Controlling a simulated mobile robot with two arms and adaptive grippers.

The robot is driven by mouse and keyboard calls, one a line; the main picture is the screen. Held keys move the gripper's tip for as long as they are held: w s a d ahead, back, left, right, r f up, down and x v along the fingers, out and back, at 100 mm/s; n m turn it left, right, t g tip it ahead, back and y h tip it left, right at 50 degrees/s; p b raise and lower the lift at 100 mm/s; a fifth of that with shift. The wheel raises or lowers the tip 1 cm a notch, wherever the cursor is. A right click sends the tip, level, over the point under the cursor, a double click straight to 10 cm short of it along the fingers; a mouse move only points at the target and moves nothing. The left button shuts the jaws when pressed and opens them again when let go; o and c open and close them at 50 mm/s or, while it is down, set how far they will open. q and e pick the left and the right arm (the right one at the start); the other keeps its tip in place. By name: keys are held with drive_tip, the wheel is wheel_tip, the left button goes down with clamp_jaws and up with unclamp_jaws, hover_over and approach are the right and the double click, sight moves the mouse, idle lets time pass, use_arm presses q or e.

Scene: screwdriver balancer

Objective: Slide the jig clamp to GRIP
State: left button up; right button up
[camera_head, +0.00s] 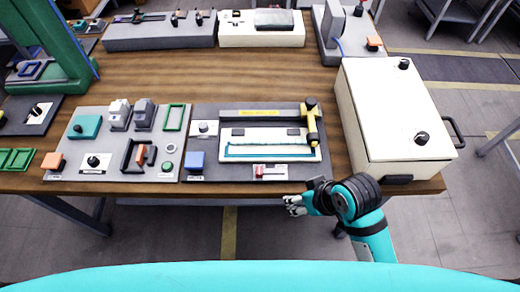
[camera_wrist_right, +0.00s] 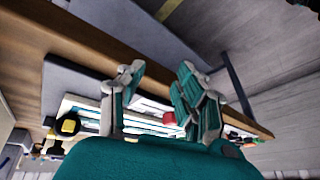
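A small red slider (camera_head: 262,172) on a white label plate, which looks like the jig clamp control, sits at the front edge of the dark central panel (camera_head: 196,140). Its lettering is too small to read. Behind it lies the white jig (camera_head: 268,134) with a teal strip. My right gripper (camera_head: 291,205) is just off the table's front edge, in front of and slightly right of the slider, apart from it. In the right wrist view its fingers (camera_wrist_right: 161,70) are spread and empty, with the red slider (camera_wrist_right: 169,118) visible beyond them. My left gripper is out of view.
A yellow-and-black tool (camera_head: 312,125) stands at the jig's right end. A large cream box (camera_head: 392,110) with black knobs is on the right. A grey panel (camera_head: 117,165) with several fixtures lies on the left. A blue block (camera_head: 196,161) is left of the slider.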

drive_tip(key=w+a+r+n+y, duration=0.1)
drive_tip(key=w+a+r+n, duration=0.1)
drive_tip(key=w+a+r, duration=0.15)
wheel_tip(320, 180, up, 15)
drive_tip(key=n+g+h, duration=0.4)
drive_tip(key=n+h, duration=0.1)
drive_tip(key=n, duration=0.6)
hover_over(259, 170)
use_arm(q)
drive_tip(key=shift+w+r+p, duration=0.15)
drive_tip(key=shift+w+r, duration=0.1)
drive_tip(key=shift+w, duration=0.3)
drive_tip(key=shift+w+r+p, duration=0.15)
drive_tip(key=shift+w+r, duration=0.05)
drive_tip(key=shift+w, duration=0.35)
use_arm(e)
wheel_tip(259, 170, down, 17)
drive_tip(key=shift+f, duration=0.1)
drive_tip(key=shift+c, duration=0.4)
clamp_jaws()
